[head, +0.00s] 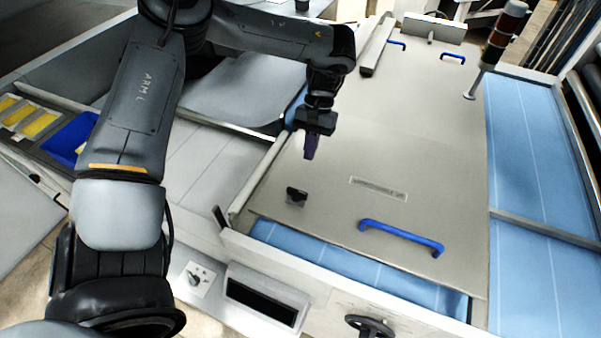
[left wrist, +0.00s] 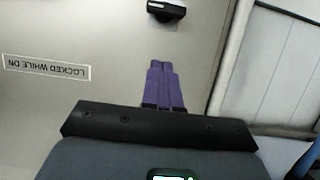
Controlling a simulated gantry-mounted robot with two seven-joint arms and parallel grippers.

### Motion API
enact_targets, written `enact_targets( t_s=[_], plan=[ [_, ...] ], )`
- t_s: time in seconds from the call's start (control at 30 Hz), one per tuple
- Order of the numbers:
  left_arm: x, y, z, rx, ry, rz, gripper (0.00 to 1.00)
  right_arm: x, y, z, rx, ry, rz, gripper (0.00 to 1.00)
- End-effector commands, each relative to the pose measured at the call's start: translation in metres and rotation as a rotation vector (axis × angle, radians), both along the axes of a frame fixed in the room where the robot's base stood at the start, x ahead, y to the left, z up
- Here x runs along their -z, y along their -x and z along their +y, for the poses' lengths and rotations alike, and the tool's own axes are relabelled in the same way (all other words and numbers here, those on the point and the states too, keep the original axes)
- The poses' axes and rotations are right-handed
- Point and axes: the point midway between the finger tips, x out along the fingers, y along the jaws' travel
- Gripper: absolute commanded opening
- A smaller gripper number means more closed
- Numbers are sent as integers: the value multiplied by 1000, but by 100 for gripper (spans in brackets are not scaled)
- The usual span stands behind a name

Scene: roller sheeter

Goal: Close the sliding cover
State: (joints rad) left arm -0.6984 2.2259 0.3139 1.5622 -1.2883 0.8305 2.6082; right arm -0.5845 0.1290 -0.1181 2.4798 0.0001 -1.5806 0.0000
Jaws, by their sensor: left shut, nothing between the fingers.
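The sliding cover (head: 375,160) is a large grey-beige panel over the blue belt. It has a blue bar handle (head: 400,238) near its front edge. A black latch or knob (head: 297,195) sits near its left front corner and also shows at the top of the left wrist view (left wrist: 166,9). A strip of the blue belt (head: 350,265) shows in front of the cover. My left gripper (head: 309,155) has purple fingers, shut and empty, above the left part of the cover, behind the black latch. In the left wrist view its fingers (left wrist: 164,82) are together. My right gripper is not in view.
A front rail (head: 285,262) with a black handwheel (head: 369,325) and a rotary switch (head: 196,277) runs along the near side. A signal lamp (head: 503,32) on a pole stands at the back right. Two smaller blue handles (head: 453,58) are at the far end.

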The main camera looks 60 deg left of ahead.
Motion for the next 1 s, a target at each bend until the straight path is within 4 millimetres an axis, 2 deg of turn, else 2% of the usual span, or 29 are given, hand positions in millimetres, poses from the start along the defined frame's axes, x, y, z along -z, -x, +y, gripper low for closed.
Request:
enact_targets(
  t_s=[0.27, 0.3, 0.6, 1.0],
  plan=[
    [46, 16, -13, -2, 3, 4, 0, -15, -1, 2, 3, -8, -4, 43],
    [41, 21, -18, 1, 5, 1, 0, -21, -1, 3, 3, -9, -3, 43],
    [43, 41, -35, -1, 0, 2, 0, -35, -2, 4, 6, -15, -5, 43],
    [45, 44, -37, -1, -1, 2, 0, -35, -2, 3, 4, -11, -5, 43]
  ],
)
